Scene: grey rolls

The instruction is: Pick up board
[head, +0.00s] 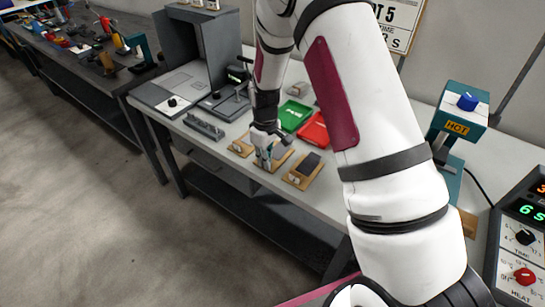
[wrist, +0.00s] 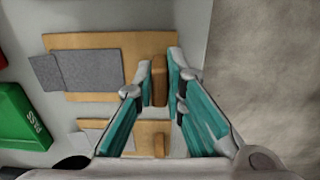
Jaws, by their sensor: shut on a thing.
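Several flat tan boards lie in a row on the light workbench. My gripper (head: 265,156) points down over the middle board (head: 284,153) in the head view. In the wrist view my gripper (wrist: 159,76) has its teal fingers on either side of the upright wooden block at one end of that board (wrist: 100,41), shut on it. A grey rectangular piece (wrist: 95,70) lies on this board. The fingers hide part of the block. Whether the board touches the bench cannot be told.
A board with a dark pad (head: 303,172) lies to the right, another board (head: 241,146) to the left. Green (head: 293,115) and red (head: 314,130) trays stand behind. A teal "HOT" device (head: 459,117) stands at right. The bench's front edge is close.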

